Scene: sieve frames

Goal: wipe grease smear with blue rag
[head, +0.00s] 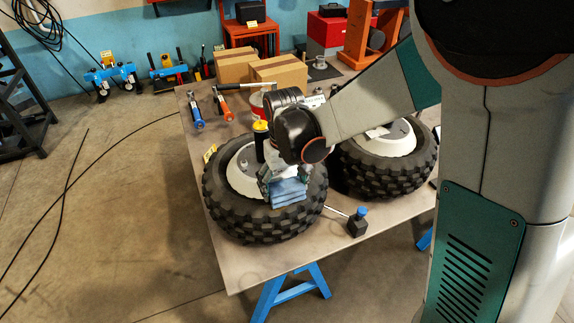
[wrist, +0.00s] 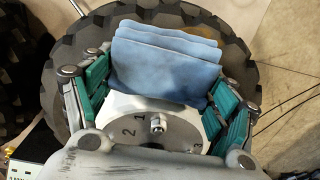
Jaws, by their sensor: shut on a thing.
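The blue rag (head: 288,190) is folded in layers and hangs from my gripper (head: 280,172) at the front of the left tire (head: 235,219). In the wrist view the rag (wrist: 168,68) spans between the teal finger pads of my gripper (wrist: 163,85), which is shut on it. The rag lies over or just above the tread; I cannot tell whether it touches. The tire (wrist: 70,60) curves around behind it in the wrist view. A brownish patch (wrist: 236,50) shows beside the rag's right edge; I cannot tell whether it is the grease smear.
The tires lie on a table (head: 237,268) with blue trestle legs. A yellow-black can (head: 261,139) is beside my gripper. A black block with a blue knob (head: 358,222) is at the front. Cardboard boxes (head: 278,75) stand behind.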

